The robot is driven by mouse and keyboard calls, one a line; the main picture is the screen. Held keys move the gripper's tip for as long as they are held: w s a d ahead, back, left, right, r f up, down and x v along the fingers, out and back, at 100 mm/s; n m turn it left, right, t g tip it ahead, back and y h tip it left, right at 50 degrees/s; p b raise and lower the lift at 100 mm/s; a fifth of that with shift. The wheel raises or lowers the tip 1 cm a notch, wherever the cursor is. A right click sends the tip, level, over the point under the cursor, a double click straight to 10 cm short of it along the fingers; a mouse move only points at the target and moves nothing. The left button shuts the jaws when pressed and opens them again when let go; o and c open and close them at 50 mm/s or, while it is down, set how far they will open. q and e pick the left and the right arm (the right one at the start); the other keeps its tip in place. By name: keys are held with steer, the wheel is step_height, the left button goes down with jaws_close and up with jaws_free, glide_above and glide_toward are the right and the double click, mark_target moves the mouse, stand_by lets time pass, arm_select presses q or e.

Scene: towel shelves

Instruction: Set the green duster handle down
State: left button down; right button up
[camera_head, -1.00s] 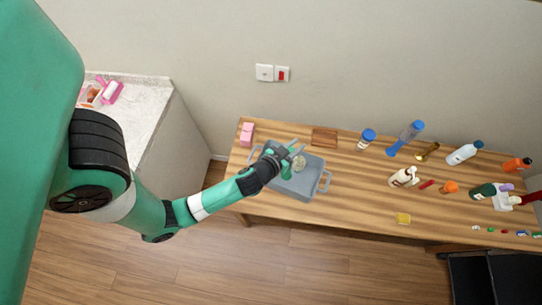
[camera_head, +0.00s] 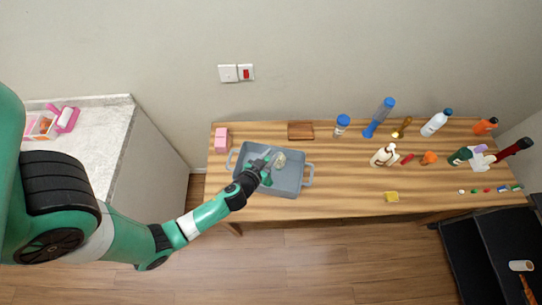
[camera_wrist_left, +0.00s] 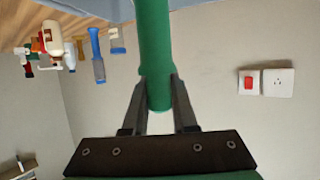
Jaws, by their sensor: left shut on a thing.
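The green duster handle (camera_wrist_left: 154,48) is a smooth green cylinder in the left wrist view, with one end between my finger pads. My left gripper (camera_wrist_left: 158,92) is shut on it. In the head view my left gripper (camera_head: 268,158) is over the left part of the grey-blue tub (camera_head: 290,184) on the wooden table. A bit of green (camera_head: 267,179) shows beside the fingers there. Whether the handle touches the tub is hidden. My right gripper is in neither view.
A pale roundish thing (camera_head: 280,159) is in the tub by the fingers. Pink blocks (camera_head: 221,139) stand left of the tub and a brown block (camera_head: 300,131) behind it. Bottles, a yellow sponge (camera_head: 391,197) and small items lie to the right. The table between tub and sponge is clear.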

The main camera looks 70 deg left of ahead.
arm_select(q)
steer(key=shift+r, duration=0.1)
steer(key=shift+f, duration=0.2)
steer(key=c, duration=0.7)
jaws_free()
steer(key=shift+r, duration=0.1)
steer(key=b+v, duration=0.2)
steer(key=v, duration=1)
